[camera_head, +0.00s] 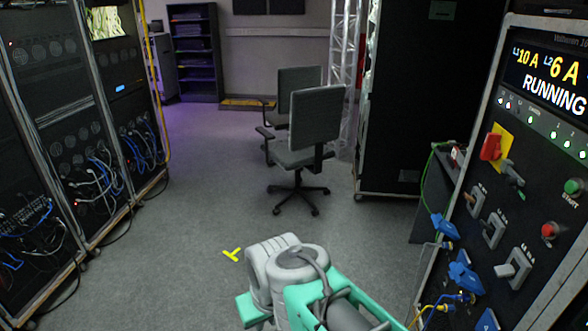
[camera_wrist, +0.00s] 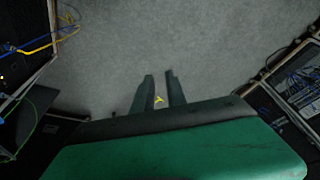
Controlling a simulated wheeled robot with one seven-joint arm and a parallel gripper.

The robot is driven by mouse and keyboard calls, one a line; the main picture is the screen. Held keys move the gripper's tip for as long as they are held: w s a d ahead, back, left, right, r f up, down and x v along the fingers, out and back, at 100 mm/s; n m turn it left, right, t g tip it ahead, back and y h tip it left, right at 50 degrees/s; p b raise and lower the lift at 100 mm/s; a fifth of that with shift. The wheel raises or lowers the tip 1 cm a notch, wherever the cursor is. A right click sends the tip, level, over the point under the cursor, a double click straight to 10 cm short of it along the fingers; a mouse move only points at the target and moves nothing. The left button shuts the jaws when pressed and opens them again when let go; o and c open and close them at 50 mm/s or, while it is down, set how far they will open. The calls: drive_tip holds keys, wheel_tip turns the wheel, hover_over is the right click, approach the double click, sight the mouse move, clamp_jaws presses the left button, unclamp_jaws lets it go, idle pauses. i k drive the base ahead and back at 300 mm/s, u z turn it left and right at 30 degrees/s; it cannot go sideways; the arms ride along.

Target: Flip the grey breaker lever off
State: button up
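The control panel (camera_head: 528,135) stands at the right in the head view, with a display reading RUNNING. Several grey levers sit on its face: one (camera_head: 512,172) beside the red switch, and others on pale plates (camera_head: 476,200), (camera_head: 493,231), (camera_head: 514,269) lower down. I cannot tell which one is the breaker lever. In the wrist view my gripper (camera_wrist: 160,76) points at the floor with its two dark fingers apart and nothing between them. It is away from the panel levers, which do not show there. In the head view my arm hides the gripper.
A red switch (camera_head: 491,146) on a yellow plate, a green START button (camera_head: 572,186) and a red button (camera_head: 549,230) share the panel. Blue plugs (camera_head: 465,277) and cables stick out below. Racks (camera_head: 75,140) line the left. An office chair (camera_head: 300,150) stands on open floor.

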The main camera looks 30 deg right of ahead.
sight(506, 270)
drive_tip(key=z, duration=1.55)
drive_tip(key=k, duration=0.45)
drive_tip(key=u, duration=1.15)
drive_tip(key=i, duration=1)
